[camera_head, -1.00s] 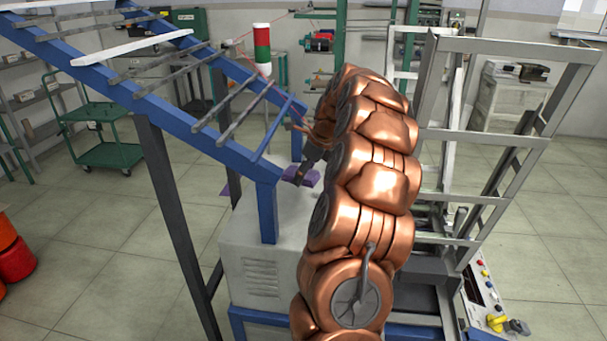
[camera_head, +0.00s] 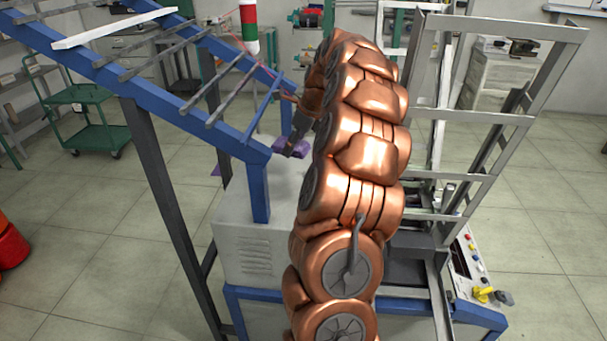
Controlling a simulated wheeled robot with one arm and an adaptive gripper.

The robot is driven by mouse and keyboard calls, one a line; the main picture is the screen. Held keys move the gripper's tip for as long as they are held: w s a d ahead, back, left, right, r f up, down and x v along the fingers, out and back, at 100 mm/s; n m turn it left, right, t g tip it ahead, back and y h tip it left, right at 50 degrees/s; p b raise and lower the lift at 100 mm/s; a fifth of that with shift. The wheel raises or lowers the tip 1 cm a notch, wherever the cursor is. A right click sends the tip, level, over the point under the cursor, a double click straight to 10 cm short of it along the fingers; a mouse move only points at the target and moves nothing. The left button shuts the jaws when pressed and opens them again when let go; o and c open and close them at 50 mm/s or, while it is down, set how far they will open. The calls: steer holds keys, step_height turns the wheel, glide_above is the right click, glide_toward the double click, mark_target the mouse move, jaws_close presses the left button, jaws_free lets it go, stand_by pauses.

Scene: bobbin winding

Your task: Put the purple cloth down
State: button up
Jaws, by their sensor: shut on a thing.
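The purple cloth (camera_head: 280,146) is small in view, at my gripper (camera_head: 294,149) just right of the blue frame's lower corner. My gripper is shut on the cloth, with purple showing on both sides of the dark fingers. The cloth appears over the far part of the pale cabinet top (camera_head: 287,182); I cannot tell whether it touches it. My copper-coloured arm hides much of the area to the right. Another small purple patch (camera_head: 216,171) shows left of the blue post, partly hidden.
A sloping blue frame with grey rungs (camera_head: 150,95) stands close left of my gripper. A grey metal frame (camera_head: 490,115) rises right of my arm. A red, white and green cylinder (camera_head: 249,28) stands behind. A green cart (camera_head: 85,115) is far left.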

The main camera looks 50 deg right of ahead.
steer(key=shift+s+a+r, duration=0.1)
steer(key=shift+s+a, duration=0.15)
steer(key=shift+a, duration=0.05)
steer(key=s+a+f+m+b, duration=0.1)
steer(key=s+a+m+b, duration=0.1)
steer(key=s+a, duration=0.1)
steer(key=s+a+f+m+h+b, duration=0.1)
steer(key=s+a+m+b, duration=0.1)
steer(key=s, duration=0.4)
steer(key=s+a+f+m+h+b, duration=0.1)
steer(key=s+a+f+m+b, duration=0.1)
steer(key=s+a, duration=0.3)
steer(key=shift+s+f+b, duration=0.1)
steer(key=shift+s+b, duration=0.1)
steer(key=shift+b, duration=0.6)
steer(key=p, duration=0.4)
glide_above(299, 181)
steer(key=shift+s+f, duration=0.4)
steer(key=shift+f, duration=0.4)
steer(key=shift+f+p, duration=0.35)
steer(key=shift+f, duration=1.4)
steer(key=shift+f, duration=0.1)
steer(key=shift+f, duration=0.3)
